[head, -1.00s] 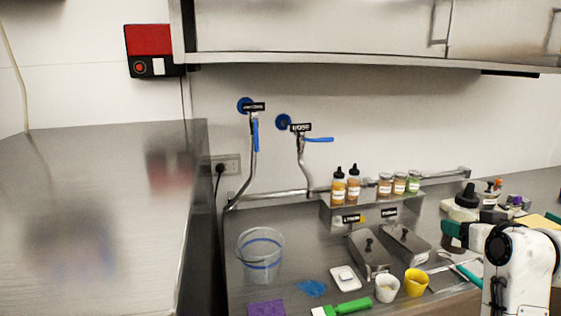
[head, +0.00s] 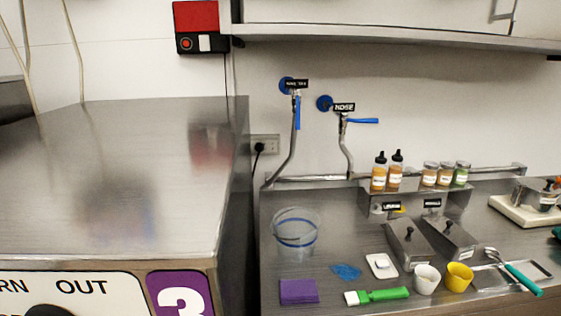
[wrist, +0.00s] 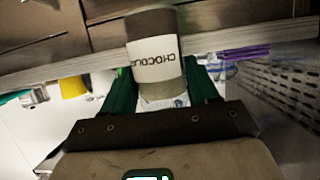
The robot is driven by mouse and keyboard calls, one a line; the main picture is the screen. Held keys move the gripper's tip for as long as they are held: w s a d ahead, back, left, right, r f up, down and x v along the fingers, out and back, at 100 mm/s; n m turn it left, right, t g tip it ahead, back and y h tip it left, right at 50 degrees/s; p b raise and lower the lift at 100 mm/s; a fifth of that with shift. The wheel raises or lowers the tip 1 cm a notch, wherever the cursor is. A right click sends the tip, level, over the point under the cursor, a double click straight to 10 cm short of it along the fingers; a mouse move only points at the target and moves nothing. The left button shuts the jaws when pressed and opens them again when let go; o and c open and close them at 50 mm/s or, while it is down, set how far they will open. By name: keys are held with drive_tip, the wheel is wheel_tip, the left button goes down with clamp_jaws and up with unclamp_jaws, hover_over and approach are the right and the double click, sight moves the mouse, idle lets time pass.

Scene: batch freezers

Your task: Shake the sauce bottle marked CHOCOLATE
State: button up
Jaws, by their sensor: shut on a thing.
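The sauce bottle (wrist: 153,52), a dark one with a white label reading "CHOCOL…", is in the wrist view. The end of its label is turned out of sight. My gripper (wrist: 162,92) is shut on it, with a green finger on each side. The bottle stands out beyond the fingers, and its far end is near the top of the picture. In the head view my gripper and this bottle are not clearly seen; only a bit of green shows at the right edge.
In the head view, two capped sauce bottles (head: 379,174) and several jars (head: 445,174) stand on a raised shelf. A clear bucket (head: 296,236), purple cloth (head: 298,292), green brush (head: 384,295), white cup (head: 427,279) and yellow cup (head: 459,276) crowd the counter. A large steel machine (head: 130,170) stands left.

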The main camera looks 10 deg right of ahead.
drive_tip(key=s+a+f+n+y, duration=0.1)
drive_tip(key=s+a+f, duration=0.45)
drive_tip(key=a, duration=0.35)
wheel_tip(320, 180, up, 6)
drive_tip(key=a, duration=0.1)
wheel_tip(320, 180, down, 7)
drive_tip(key=shift+a+b, duration=0.15)
drive_tip(key=shift+b, duration=0.25)
idle(0.6)
drive_tip(key=shift+r, duration=3.4)
wheel_tip(320, 180, down, 7)
